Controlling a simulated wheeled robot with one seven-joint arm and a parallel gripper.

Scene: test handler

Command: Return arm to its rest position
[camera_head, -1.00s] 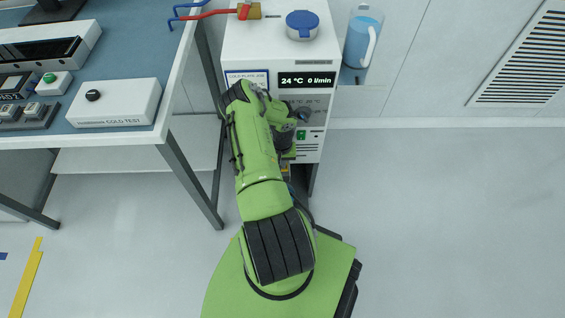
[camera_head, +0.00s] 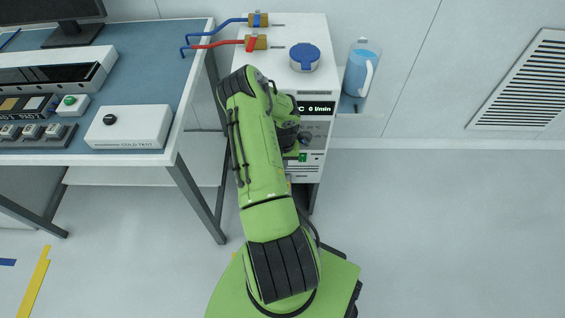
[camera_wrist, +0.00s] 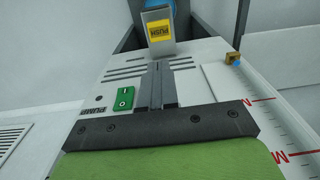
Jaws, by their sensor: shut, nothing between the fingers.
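My green arm (camera_head: 262,165) reaches up over the front of a white machine, and its elbow covers part of the display. My gripper (camera_wrist: 157,70) shows in the wrist view with its two grey fingers together and nothing between them. It points along the machine's white front panel (camera_wrist: 205,85). A green rocker switch (camera_wrist: 122,98) lies just left of the fingers, beside the PUMP label. A grey flap with a yellow PUSH label (camera_wrist: 159,32) is beyond the fingertips. In the head view the fingers are too hidden to make out.
A bench (camera_head: 160,75) with instruments is at left. The floor at right is clear.

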